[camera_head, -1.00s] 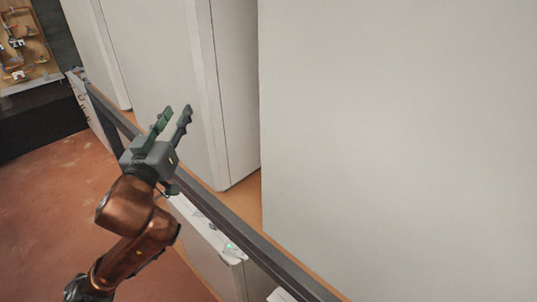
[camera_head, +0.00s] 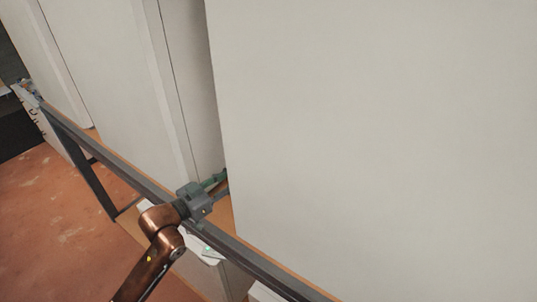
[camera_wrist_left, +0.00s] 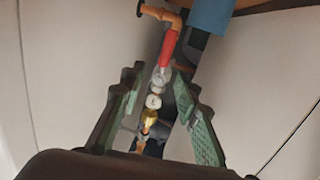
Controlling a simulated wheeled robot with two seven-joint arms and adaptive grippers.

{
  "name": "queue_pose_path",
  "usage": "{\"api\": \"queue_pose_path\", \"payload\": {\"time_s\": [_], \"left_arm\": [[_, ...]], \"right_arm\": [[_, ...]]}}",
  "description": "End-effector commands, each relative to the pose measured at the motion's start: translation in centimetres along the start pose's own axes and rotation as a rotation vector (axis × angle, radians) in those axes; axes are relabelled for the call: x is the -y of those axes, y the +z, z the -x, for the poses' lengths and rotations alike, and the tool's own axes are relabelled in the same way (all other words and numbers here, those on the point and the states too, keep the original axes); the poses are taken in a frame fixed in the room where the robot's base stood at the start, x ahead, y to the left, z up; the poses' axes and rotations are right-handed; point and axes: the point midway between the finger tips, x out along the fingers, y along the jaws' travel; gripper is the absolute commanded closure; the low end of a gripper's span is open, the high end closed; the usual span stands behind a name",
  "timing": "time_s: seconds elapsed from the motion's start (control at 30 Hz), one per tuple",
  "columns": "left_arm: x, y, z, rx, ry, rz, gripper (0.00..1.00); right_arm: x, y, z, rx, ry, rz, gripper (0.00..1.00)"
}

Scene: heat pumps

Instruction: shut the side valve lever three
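A red valve lever (camera_wrist_left: 168,47) shows in the left wrist view, in line with a pale metal valve body (camera_wrist_left: 154,90) and a brass fitting (camera_wrist_left: 149,117). No label shows whether it is lever three. My left gripper (camera_wrist_left: 160,74) is open, its green-padded fingers on either side of this line, with the lever just beyond the fingertips. Contact cannot be told. In the head view my left gripper (camera_head: 223,183) reaches into the gap between two white cabinets, its tips partly hidden by the near one; the lever is hidden there. My right gripper is not in view.
The large near cabinet (camera_head: 370,140) fills the right side, and another cabinet (camera_head: 120,90) stands behind the gap. A dark frame rail (camera_head: 120,167) runs below my gripper. Open floor (camera_head: 45,205) is at left.

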Motion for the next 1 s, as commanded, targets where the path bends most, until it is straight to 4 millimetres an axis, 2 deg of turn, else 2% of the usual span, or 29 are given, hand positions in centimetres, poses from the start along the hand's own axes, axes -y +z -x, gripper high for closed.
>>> {"api": "queue_pose_path", "payload": {"time_s": [0.03,0.17,0.5,0.63,1.0], "left_arm": [[0.6,-0.1,0.4,-0.013,-0.002,0.002,0.71],[1.2,0.1,0.2,-0.035,-0.002,-0.001,0.71],[1.1,-0.1,-5.0,-0.035,0.000,-0.004,0.71],[1.1,0.0,-6.4,-0.034,-0.001,-0.004,0.71],[1.1,0.1,-7.1,-0.033,-0.001,-0.006,0.71]], "right_arm": [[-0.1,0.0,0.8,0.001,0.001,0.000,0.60],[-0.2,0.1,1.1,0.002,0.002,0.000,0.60],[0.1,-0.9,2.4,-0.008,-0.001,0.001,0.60],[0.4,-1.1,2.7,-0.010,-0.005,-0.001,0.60],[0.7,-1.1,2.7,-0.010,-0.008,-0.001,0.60]]}}
